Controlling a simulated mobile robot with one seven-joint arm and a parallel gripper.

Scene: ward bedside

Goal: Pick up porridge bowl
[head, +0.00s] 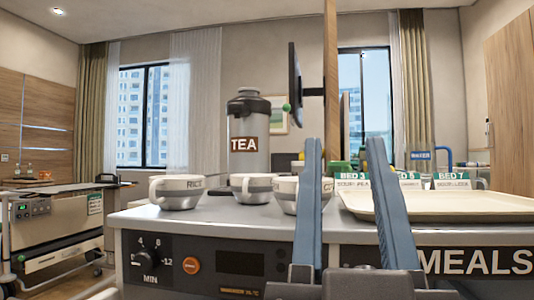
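Three white cups or bowls with grey label bands and side handles stand on the grey trolley top (235,211). The left one (178,193) has a label that seems to read RICE. The middle one (247,186) stands farther back. The right one (284,195) is partly hidden behind my gripper's left finger, and its label is hard to read. I cannot tell which is the porridge bowl. My gripper (344,145) is open, its two blue fingers pointing up and apart in the foreground. Nothing shows held between them.
A tall TEA urn (248,125) stands behind the bowls. A cream tray (445,205) fills the trolley's right side, with BED cards (452,181) behind it. The trolley front has a MIN dial (146,257) and a MEALS sign (474,262). A bed unit (50,230) is at left.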

